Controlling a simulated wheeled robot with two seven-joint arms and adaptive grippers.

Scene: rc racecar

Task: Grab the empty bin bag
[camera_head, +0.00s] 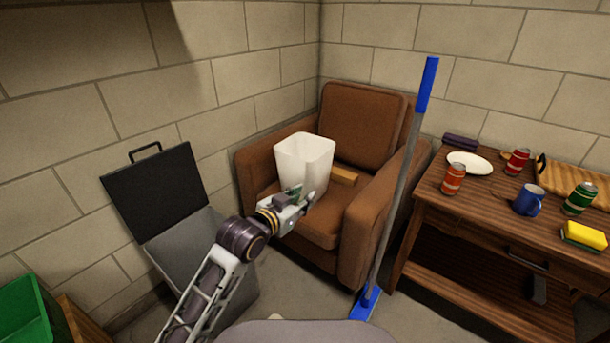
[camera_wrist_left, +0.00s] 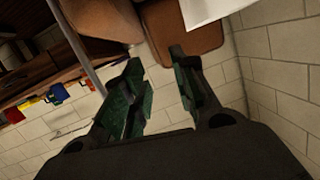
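A white, open-topped, bag-like bin shape (camera_head: 304,162) stands upright on the seat of the brown armchair; I cannot tell whether it is the bin bag itself or a rigid bin. Its pale edge also shows at the top of the left wrist view (camera_wrist_left: 205,10). My left gripper (camera_head: 303,196) is in front of its lower part in the head view. In the left wrist view the gripper's green-padded fingers (camera_wrist_left: 155,75) are apart with nothing between them. I cannot tell from the head view whether they touch the white thing. My right gripper is not in view.
The brown armchair (camera_head: 362,122) stands in the corner. A blue-handled pole (camera_head: 400,185) leans beside it. The wooden table (camera_head: 470,225) at right holds cans, a mug, a plate, a sponge and a dark purple roll (camera_head: 460,142). A black-lidded box (camera_head: 155,190) stands at left.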

